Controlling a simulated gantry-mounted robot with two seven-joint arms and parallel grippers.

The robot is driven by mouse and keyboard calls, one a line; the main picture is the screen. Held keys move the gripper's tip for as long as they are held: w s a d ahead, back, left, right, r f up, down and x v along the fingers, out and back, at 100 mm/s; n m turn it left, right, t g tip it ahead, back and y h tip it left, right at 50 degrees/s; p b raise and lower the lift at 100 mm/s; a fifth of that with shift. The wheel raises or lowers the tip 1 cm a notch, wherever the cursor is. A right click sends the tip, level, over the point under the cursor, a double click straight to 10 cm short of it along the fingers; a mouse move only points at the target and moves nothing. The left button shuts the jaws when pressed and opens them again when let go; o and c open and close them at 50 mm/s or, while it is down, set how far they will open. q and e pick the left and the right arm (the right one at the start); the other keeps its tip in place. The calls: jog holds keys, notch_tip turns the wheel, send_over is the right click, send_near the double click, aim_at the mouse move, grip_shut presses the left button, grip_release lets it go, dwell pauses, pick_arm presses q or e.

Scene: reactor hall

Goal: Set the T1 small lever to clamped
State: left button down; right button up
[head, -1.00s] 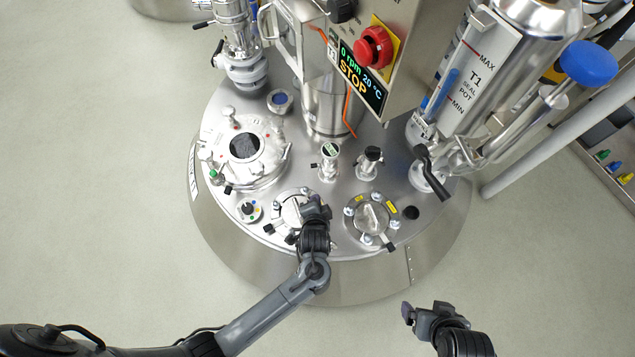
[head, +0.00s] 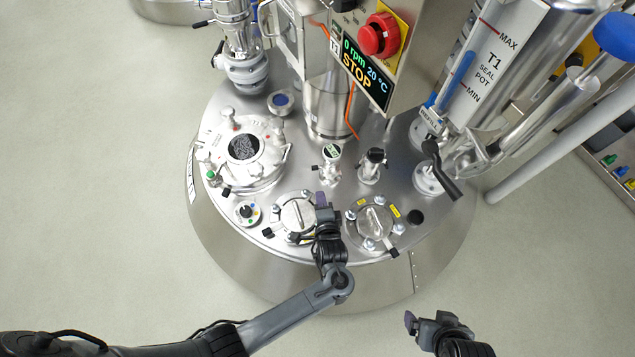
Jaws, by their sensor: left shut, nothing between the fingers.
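The T1 vessel lid (head: 330,215) carries two small round ports near its front edge, a left one (head: 296,214) and a right one (head: 374,222). A small black-tipped lever (head: 268,232) sticks out at the left port's front left. Another black-tipped lever (head: 394,253) sticks out at the right port's front right. I cannot tell which is the named small lever. My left gripper (head: 324,204) is shut and empty, over the lid between the two ports, covering the left port's right edge. My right gripper (head: 424,325) is off the lid, low right; its jaw state is unclear.
A large port (head: 244,147) stands at the lid's left, with a dial (head: 248,211) in front. Two upright valves (head: 331,165) (head: 372,165) stand behind the small ports. A control panel (head: 366,60) and seal pot (head: 490,70) rise behind. The floor in front is clear.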

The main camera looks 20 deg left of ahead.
pick_arm(q)
jog(key=b, duration=0.5)
send_near(317, 168)
jog(key=w+a+f, duration=0.2)
jog(key=w+f, duration=0.1)
jog(key=shift+w+a+f, duration=0.3)
jog(key=shift+a, duration=0.1)
jog(key=shift+w+a+f+b, duration=0.1)
jog(key=shift+w+a+b, duration=0.2)
jog(key=shift+w+b, duration=0.15)
